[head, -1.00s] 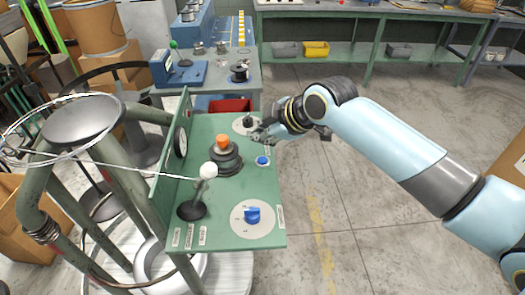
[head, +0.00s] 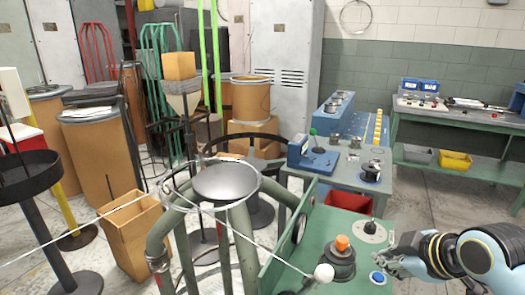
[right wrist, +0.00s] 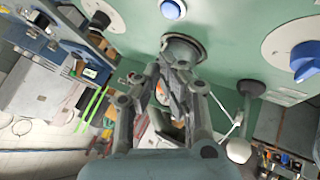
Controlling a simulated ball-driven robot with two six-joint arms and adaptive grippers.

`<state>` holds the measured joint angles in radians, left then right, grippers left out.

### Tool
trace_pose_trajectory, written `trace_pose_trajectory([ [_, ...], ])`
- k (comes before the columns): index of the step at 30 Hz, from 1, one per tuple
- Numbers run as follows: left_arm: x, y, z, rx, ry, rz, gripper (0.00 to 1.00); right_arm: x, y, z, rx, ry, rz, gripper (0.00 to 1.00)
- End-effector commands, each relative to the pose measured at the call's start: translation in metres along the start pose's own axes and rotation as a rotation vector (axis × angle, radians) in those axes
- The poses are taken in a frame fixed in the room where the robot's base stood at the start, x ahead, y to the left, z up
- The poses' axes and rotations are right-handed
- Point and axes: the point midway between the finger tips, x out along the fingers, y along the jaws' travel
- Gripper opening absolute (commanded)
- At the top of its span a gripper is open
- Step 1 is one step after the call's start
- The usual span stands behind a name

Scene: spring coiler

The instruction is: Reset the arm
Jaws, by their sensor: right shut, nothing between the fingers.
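My right gripper (head: 388,260) is over the right edge of the green control panel (head: 318,227) in the head view, empty and with its fingers together. It is close to the blue button (head: 377,277) and the black knob on its pale dial (head: 370,228). The orange-topped control (head: 342,242) stands to its left, and the white-ball lever (head: 323,272) is at the lower edge. In the right wrist view the fingers (right wrist: 180,75) overlap the orange-topped control's dark base (right wrist: 183,44); contact cannot be judged. My left gripper is not in view.
A grey disc (head: 227,181) on a tubular stand, with thin wire around it, is left of the panel.

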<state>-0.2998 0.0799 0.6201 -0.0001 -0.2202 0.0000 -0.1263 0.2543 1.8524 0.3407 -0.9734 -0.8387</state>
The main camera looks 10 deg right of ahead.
Motion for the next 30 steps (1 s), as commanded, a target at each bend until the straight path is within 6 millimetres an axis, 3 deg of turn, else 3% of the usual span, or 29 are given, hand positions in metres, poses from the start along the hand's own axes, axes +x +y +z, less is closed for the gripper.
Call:
trace_pose_trajectory([
  [3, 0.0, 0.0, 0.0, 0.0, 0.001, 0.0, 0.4, -0.033, -0.043, 0.013, 0.142, -0.084, -0.054, 0.0],
  [9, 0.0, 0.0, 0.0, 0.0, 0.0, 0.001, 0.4, -0.094, -0.092, 0.037, 0.392, -0.247, -0.08, 0.0],
  [21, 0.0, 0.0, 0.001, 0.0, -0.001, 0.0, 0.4, -0.189, -0.136, 0.068, 0.757, -0.479, -0.016, 0.0],
  [30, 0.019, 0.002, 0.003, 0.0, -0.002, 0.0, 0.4, -0.112, -0.162, 0.112, 0.754, -0.504, -0.03, 0.0],
])
